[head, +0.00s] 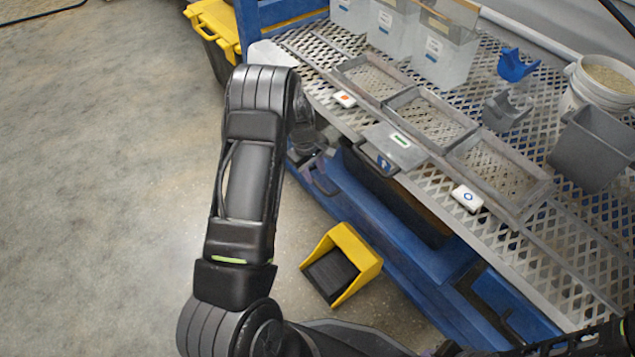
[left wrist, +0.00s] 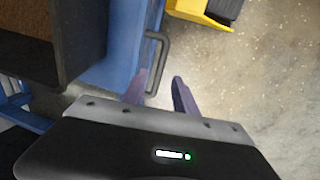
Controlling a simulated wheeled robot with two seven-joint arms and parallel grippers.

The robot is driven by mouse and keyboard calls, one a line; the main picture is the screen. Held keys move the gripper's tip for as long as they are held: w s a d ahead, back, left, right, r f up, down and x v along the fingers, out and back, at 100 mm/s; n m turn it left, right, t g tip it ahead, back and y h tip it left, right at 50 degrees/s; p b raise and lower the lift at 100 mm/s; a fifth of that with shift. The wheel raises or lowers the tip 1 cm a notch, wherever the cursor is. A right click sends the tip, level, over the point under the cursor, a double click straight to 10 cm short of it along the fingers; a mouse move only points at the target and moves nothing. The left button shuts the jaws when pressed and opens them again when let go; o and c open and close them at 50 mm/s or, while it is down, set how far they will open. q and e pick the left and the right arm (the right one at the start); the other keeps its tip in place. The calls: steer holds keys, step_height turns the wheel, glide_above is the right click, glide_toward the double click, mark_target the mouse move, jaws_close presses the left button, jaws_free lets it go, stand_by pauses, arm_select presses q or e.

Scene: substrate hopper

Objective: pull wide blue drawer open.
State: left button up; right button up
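The wide blue drawer (head: 385,225) is under the mesh-topped bench, with a dark gap and some brown showing behind its front. I cannot tell how far out it stands. In the left wrist view its blue front (left wrist: 122,45) carries a dark bar handle (left wrist: 162,50). My left gripper (head: 316,172) is at the drawer's left end. In the left wrist view its two purple fingers (left wrist: 158,92) are apart, around the near end of the handle; contact is unclear. My right arm lies along the lower right edge, with only a bit of its gripper (head: 440,349) showing.
A yellow scoop-like bin (head: 358,250) stands on the floor in front of the drawer. A yellow-lidded tote (head: 215,25) is at the back left. The bench top (head: 570,265) holds trays, clear bins, a grey bin (head: 590,150) and a white bucket (head: 575,95). Open floor lies left.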

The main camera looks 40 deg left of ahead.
mark_target(318, 184)
arm_select(q)
steer(key=f, duration=0.1)
steer(key=f+b, duration=0.1)
steer(key=f, duration=0.1)
steer(key=w+f, duration=0.1)
steer(key=f, duration=0.1)
steer(key=shift+d+b, duration=0.15)
steer(key=shift+b, duration=0.25)
jaws_close()
stand_by(1.0)
